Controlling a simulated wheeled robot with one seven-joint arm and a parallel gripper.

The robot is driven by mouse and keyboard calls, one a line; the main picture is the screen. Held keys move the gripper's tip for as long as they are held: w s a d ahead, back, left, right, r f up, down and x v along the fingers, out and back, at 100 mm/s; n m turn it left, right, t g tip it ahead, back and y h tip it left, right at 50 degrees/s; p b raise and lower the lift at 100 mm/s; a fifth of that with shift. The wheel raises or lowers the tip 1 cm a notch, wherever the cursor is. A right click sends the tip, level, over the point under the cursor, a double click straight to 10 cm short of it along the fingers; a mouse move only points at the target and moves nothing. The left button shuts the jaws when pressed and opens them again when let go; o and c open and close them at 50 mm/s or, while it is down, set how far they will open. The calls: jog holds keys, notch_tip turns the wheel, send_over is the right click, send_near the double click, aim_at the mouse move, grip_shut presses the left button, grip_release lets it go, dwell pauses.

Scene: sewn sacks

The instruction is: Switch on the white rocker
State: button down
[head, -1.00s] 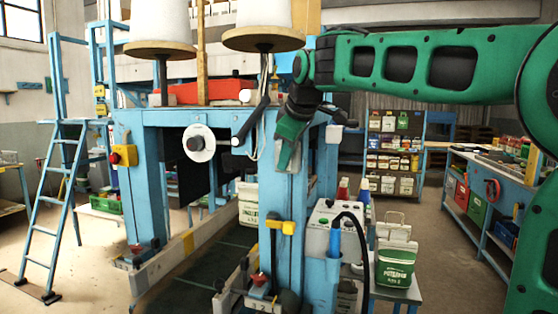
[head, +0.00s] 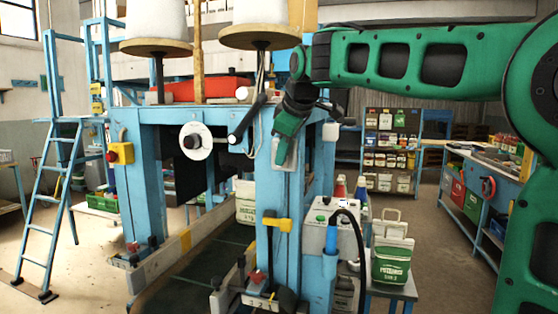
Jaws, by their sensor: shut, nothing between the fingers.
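My gripper (head: 284,150) is shut and empty. It points down in front of the upper part of the near blue column (head: 278,205) of the sewing machine frame. A small grey plate-like shape shows at its tip; I cannot tell whether it is part of the gripper or a plate on the column. I cannot make out the white rocker with certainty; it may be hidden behind the gripper. I cannot tell whether the gripper touches the column.
A yellow handle (head: 278,224) sticks out lower on the column. A grey control box (head: 318,238) with a green button and black hose stands right of it. A white-and-green canister (head: 391,262) sits on a small stand. Open floor lies right, before the workbench (head: 490,165).

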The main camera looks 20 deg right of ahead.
jog(key=shift+r, duration=0.55)
jog(key=s+a+r, duration=0.3)
jog(key=s+r, duration=0.3)
jog(key=s, duration=0.4)
jog(key=shift+r, duration=0.2)
jog(key=shift+s, duration=0.15)
